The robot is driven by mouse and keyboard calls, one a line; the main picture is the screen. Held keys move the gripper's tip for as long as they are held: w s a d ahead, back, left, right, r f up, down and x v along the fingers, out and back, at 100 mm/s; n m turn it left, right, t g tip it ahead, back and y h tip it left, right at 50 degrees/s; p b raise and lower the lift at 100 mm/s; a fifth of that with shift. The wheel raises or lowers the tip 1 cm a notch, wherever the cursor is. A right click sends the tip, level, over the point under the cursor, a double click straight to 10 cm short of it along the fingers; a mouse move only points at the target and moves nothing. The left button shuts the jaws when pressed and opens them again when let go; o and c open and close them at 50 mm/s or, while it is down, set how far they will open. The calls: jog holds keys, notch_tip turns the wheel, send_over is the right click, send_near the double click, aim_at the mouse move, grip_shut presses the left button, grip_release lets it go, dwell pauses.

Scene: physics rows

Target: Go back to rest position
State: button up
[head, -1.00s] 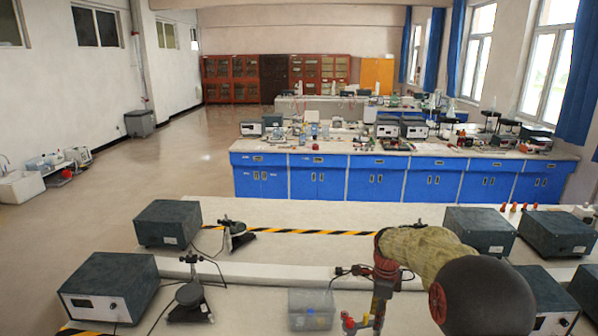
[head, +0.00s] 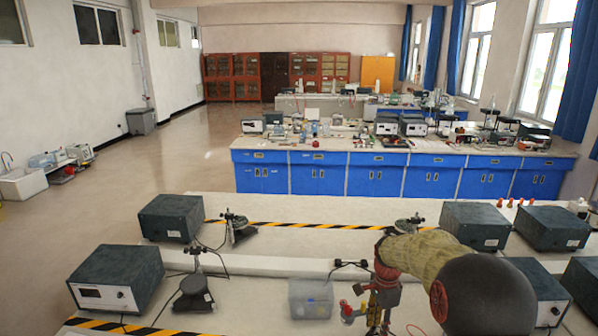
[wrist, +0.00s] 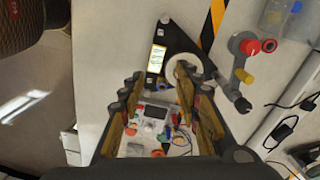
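My gripper (head: 378,318) hangs down over the near bench in the head view, its tips at or below the bottom edge. In the wrist view my gripper (wrist: 158,88) has its two fingers spread apart with nothing clamped between them. Beneath and between the fingers lies a white board with small coloured parts (wrist: 150,125). A dark triangular stand base with a pale ring (wrist: 178,65) lies just past the fingertips. My forearm reaches in from the right in the head view.
A clear plastic box (head: 311,300) stands left of my gripper. A fixture with red and yellow knobs (wrist: 250,60) is close on the right in the wrist view. Dark instrument boxes (head: 115,280) (head: 475,226) flank the bench. Black-and-yellow tape (head: 290,226) crosses it.

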jog(key=s+a+r+n+t+b, duration=0.1)
jog(key=s+n, duration=0.4)
jog(key=s, duration=0.6)
jog(key=s+a+r+n+t+b, duration=0.2)
jog(key=s+r+n+b, duration=0.3)
jog(key=s, duration=0.6)
jog(key=s+a+r+n+t+b, duration=0.1)
jog(key=s+r+n+t+b, duration=0.2)
jog(key=s, duration=0.9)
jog(key=shift+a+r+n+b, duration=0.2)
jog(key=shift+r+n+b, duration=0.8)
jog(key=shift+n, duration=0.3)
